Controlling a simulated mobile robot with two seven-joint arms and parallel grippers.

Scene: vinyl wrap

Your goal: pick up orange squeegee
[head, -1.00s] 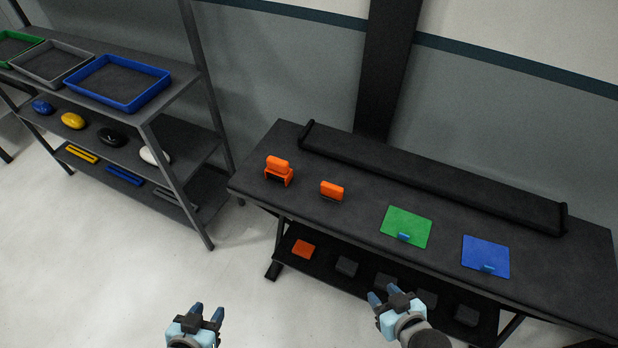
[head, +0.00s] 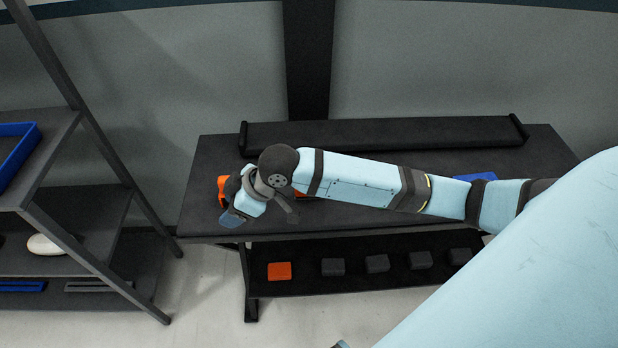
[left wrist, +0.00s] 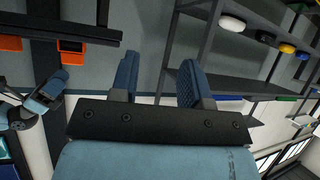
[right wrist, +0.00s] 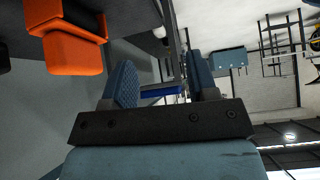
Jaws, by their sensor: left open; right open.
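An orange squeegee (head: 222,184) appears to be the orange piece at the left end of the dark table, mostly hidden behind my right gripper (head: 232,205). In the right wrist view a large orange block-shaped part (right wrist: 72,54) lies upper left, outside the fingers. My right gripper (right wrist: 162,80) is open, with nothing between its fingers. A second orange piece (head: 304,196) is almost covered by my right arm. The left wrist view shows two orange things, one at the left edge (left wrist: 10,42) and one beside it (left wrist: 72,46). My left gripper (left wrist: 158,78) is open and empty.
The dark table (head: 205,160) carries a long black bar (head: 380,133) at the back and a blue sheet (head: 475,177). Its lower shelf holds an orange block (head: 279,271) and several dark blocks. A rack (head: 60,215) with a blue tray (head: 14,150) stands at left.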

